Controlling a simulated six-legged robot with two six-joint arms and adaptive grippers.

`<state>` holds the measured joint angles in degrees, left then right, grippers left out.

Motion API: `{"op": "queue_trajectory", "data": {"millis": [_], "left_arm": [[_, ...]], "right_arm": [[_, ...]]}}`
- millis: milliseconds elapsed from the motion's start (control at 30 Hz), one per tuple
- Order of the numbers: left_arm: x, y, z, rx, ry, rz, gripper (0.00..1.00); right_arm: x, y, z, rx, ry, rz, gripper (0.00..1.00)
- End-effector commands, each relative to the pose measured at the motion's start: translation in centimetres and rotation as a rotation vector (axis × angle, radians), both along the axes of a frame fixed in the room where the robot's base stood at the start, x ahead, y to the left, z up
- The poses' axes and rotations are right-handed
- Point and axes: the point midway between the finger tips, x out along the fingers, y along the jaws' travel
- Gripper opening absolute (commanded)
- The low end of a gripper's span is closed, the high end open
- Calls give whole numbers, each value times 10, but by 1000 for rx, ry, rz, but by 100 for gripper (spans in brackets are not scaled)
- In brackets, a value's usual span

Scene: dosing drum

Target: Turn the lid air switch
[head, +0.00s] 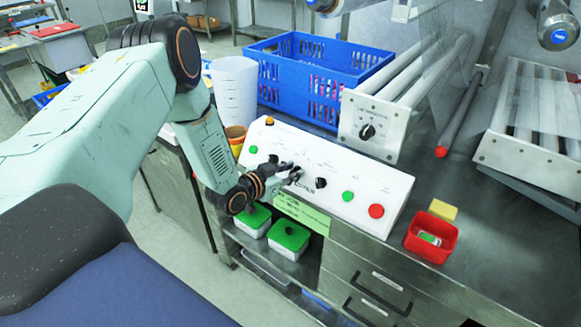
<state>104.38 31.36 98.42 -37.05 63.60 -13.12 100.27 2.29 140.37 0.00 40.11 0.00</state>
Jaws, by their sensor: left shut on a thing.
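A white sloped control panel (330,165) stands on the steel counter. It carries a row of black rotary switches, with green, red and orange buttons. My left gripper (287,171) reaches in from the left and is shut on a black switch (294,177) near the middle of the panel. The fingers partly cover this switch, so its angle is hard to tell. Another black switch (320,183) is just to the right, apart from the gripper. The panel's labels are too small to read. My right gripper is not in view.
A blue crate (290,75) and a white measuring jug (234,90) stand behind the panel. A dial box (368,131) with rollers is at the back right. A red bin (431,238) and yellow sponge (443,210) are at the right. Green-lidded boxes (288,236) sit below.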

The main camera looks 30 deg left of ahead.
Motion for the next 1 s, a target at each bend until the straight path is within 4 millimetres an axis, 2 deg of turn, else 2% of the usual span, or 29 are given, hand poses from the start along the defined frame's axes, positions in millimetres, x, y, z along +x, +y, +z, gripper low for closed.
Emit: {"op": "queue_trajectory", "data": {"millis": [400, 1000], "left_arm": [[0, 1, 1, 221, -16, -155, 0], [2, 0, 1, 289, -25, -204, 0]], "right_arm": [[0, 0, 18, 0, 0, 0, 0], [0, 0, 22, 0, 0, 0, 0]]}}
